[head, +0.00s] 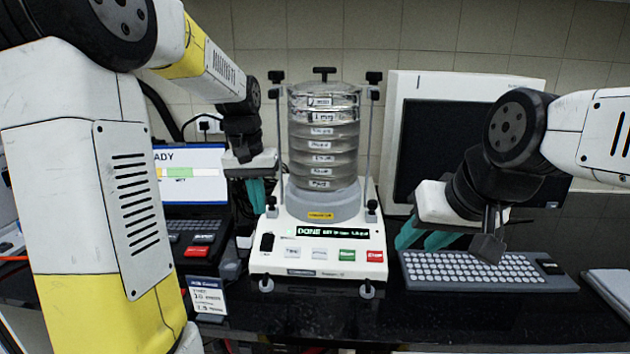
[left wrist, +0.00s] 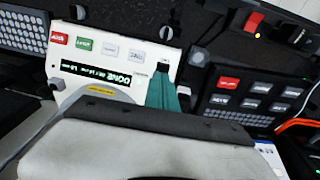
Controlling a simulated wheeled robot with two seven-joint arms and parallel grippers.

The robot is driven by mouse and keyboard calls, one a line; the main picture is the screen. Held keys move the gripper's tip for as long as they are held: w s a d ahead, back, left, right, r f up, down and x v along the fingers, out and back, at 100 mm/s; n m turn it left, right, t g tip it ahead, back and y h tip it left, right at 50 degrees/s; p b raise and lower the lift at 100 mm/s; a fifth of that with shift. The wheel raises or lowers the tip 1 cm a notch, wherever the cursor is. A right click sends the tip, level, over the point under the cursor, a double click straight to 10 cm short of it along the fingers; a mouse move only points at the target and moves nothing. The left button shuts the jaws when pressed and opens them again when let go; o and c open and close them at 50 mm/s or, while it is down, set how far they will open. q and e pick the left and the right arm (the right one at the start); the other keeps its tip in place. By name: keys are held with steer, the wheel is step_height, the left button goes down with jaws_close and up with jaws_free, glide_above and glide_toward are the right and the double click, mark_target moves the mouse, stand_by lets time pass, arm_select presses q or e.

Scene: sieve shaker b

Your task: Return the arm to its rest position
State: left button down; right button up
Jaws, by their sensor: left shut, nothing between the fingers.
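My left gripper (head: 257,208) points down just left of the sieve shaker (head: 312,264), at about the height of its top base. Its teal fingers are together and empty. They also show in the left wrist view (left wrist: 163,85), beside the shaker's control panel (left wrist: 120,68). My right gripper (head: 422,244) hangs over the left part of the grey keyboard (head: 490,284), with its teal fingers apart and nothing visible between them. The shaker carries a stack of clear labelled sieves (head: 322,145) held between upright rods, and its display reads DONE.
A monitor (head: 450,150) stands behind my right gripper. A laptop-like unit (head: 190,185) with a lit screen and a red-button panel (head: 197,252) stand left of the shaker. A small sign (head: 207,297) stands in front. The dark bench (head: 450,325) is clear at front right.

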arm_select(q)
steer(key=s+d+r+t, duration=0.1)
steer(key=s+r+t, duration=0.1)
steer(key=s, duration=0.8)
steer(key=s+d+r+t+h, duration=0.1)
steer(key=s+r+t, duration=0.2)
steer(key=s, duration=0.7)
steer(key=g+y, duration=0.2)
steer(key=g, duration=0.3)
glide_above(264, 245)
steer(key=s, duration=0.1)
steer(key=shift+s+f, duration=0.2)
steer(key=shift+f, duration=1)
steer(key=f, duration=0.9)
steer(key=w+f, duration=0.1)
steer(key=f, duration=0.4)
steer(key=shift+w, duration=0.1)
